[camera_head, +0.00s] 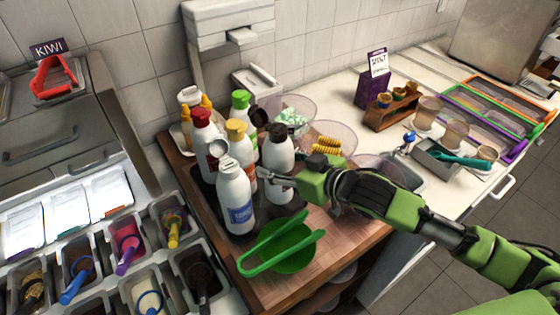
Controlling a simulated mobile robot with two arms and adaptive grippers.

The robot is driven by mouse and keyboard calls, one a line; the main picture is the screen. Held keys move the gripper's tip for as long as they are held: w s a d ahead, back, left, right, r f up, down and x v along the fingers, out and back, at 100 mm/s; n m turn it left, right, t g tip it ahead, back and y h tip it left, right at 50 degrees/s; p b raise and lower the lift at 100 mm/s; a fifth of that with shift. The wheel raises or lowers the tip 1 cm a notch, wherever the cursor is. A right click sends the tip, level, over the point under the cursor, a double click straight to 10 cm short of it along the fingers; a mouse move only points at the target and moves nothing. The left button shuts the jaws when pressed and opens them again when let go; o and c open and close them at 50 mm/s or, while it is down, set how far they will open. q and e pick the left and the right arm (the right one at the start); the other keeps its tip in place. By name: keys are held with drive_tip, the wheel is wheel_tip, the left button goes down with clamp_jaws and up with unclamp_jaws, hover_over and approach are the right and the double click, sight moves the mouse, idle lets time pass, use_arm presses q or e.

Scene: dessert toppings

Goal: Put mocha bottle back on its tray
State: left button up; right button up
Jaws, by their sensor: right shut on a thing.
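A white bottle with a dark brown cap (279,153), which looks like the mocha bottle, stands upright; its label is mostly hidden. My right gripper (273,183) reaches in from the right and is shut on its lower body. A dark tray (205,187) lies under the group of bottles at left; much of it is hidden by them. I cannot tell whether the held bottle's base touches the tray. My left gripper is not in view.
A white bottle with a blue label (236,200) stands in front, with red-capped (203,140) and yellow-capped (242,148) bottles close behind. Green tongs on a green plate (285,258) lie at the wooden counter's front. Clear bowls (330,133) stand behind my right arm.

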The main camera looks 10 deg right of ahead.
drive_tip(key=shift+w+f+p, duration=0.3)
drive_tip(key=shift+f+p, duration=0.05)
drive_tip(key=shift+f, duration=0.25)
drive_tip(key=shift+w+f+p, duration=0.25)
drive_tip(key=shift+f+p, duration=0.1)
drive_tip(key=shift+f, duration=0.2)
drive_tip(key=shift+f+p, duration=0.15)
drive_tip(key=shift+p, duration=0.2)
drive_tip(key=shift+f, duration=0.35)
drive_tip(key=shift+f, duration=0.25)
drive_tip(key=o, duration=1.1)
drive_tip(key=shift+s+f, duration=0.1)
drive_tip(key=shift+f, duration=0.1)
drive_tip(key=shift+s, duration=0.1)
